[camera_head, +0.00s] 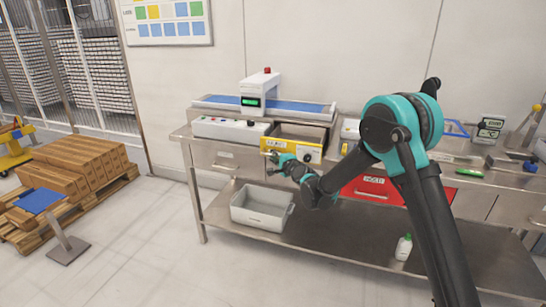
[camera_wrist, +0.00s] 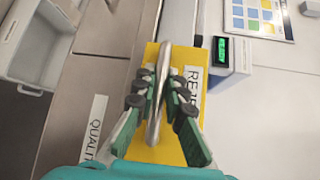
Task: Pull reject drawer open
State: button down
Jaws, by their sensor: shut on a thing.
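The reject drawer (camera_head: 308,151) has a yellow front and sits on the steel bench below the small conveyor. In the wrist view its yellow front (camera_wrist: 150,152) fills the middle, with a partly hidden "REJ…" label. A metal bar handle (camera_wrist: 154,125) runs along this front. My gripper (camera_head: 275,158) is at the left part of the drawer front. In the wrist view my gripper (camera_wrist: 163,88) has its dark-padded fingers on either side of the handle, shut on it.
A white control box (camera_head: 231,128) stands left of the drawer. A scanner arch (camera_head: 260,92) with a green display spans the conveyor behind it. A grey bin (camera_head: 262,211) is on the lower shelf. A red drawer (camera_head: 374,191) is to the right, partly behind my arm.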

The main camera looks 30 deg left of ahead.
jog(key=c, duration=1.9)
grip_release()
jog(key=shift+o, duration=0.2)
jog(key=shift+d, duration=0.1)
jog(key=v, duration=1.2)
